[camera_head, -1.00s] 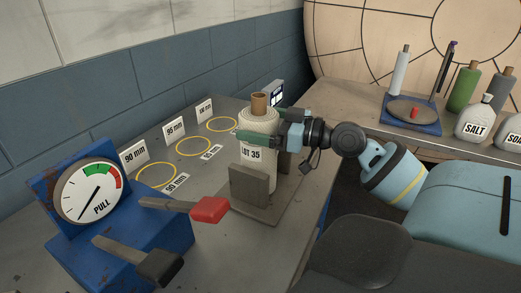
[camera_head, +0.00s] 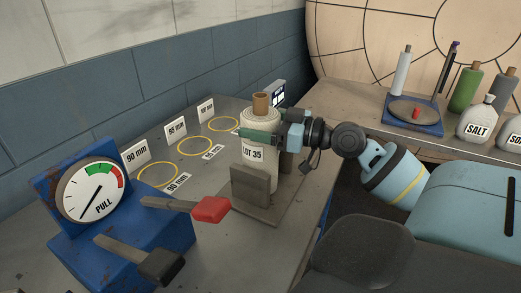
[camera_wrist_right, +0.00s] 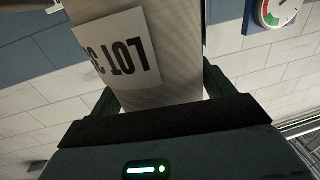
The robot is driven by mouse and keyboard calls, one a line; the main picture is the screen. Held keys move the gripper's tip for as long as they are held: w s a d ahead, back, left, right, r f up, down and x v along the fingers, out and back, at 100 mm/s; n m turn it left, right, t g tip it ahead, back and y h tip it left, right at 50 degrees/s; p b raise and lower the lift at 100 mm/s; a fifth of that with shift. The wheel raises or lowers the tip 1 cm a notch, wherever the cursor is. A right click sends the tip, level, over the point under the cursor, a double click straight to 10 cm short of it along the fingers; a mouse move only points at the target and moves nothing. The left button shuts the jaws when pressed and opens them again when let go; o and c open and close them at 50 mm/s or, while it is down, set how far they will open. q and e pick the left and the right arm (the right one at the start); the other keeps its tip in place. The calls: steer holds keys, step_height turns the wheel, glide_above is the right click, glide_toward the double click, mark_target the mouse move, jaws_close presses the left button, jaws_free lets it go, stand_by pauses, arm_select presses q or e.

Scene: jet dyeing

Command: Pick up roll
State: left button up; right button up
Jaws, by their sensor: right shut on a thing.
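The roll (camera_head: 258,170) is a white upright cylinder with a brown core on top and a label reading LOT 35. It stands in a grey holder (camera_head: 250,192) on the bench. My right gripper (camera_head: 262,138) reaches in from the right and is shut on the roll's upper part, one green finger across its front. In the right wrist view the roll (camera_wrist_right: 178,75) fills the space between the two green fingers (camera_wrist_right: 160,88). I cannot tell whether the roll's base is clear of the holder. My left gripper is not in view.
A blue pull gauge (camera_head: 92,192) with a red-tipped lever (camera_head: 210,209) stands at the front left. Yellow rings (camera_head: 194,146) with size cards lie behind it. A side bench at right bears a blue scale (camera_head: 412,117) and several bottles (camera_head: 476,118).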

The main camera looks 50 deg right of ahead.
steer(key=shift+r, duration=0.1)
steer(key=shift+s+d+r, duration=0.2)
steer(key=shift+s+r, duration=0.15)
steer(key=s+d+r, duration=0.5)
steer(key=s+r, duration=0.2)
steer(key=s, duration=0.5)
steer(key=shift+d, duration=0.15)
steer(key=shift+s+r, duration=0.1)
